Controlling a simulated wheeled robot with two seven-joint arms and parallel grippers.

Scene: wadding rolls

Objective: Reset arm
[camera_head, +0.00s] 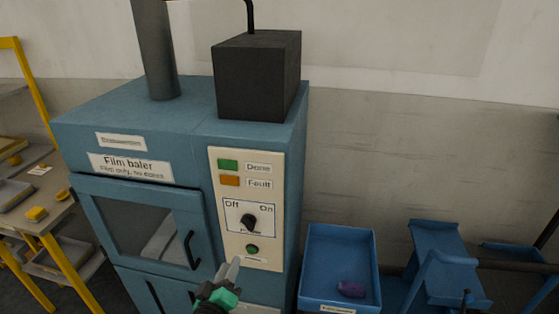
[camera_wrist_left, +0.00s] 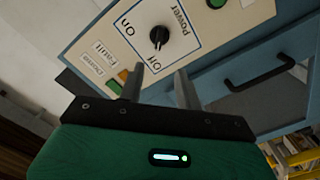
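My left gripper (camera_head: 230,268) is in front of the lower part of the film baler's control panel (camera_head: 266,190), just below the green button (camera_head: 252,248). In the left wrist view its two fingers (camera_wrist_left: 159,72) stand apart with nothing between them, pointing toward the panel. The black power knob (camera_head: 248,222) sits between the Off and On labels; it also shows in the left wrist view (camera_wrist_left: 159,37). I cannot tell its exact setting. My right gripper is not in view.
The blue baler (camera_head: 120,125) has a closed windowed door with a black handle (camera_head: 190,250). A blue bin (camera_head: 339,240) holding a purple item (camera_head: 351,289) stands to its right. A yellow-framed table (camera_head: 62,205) is at left.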

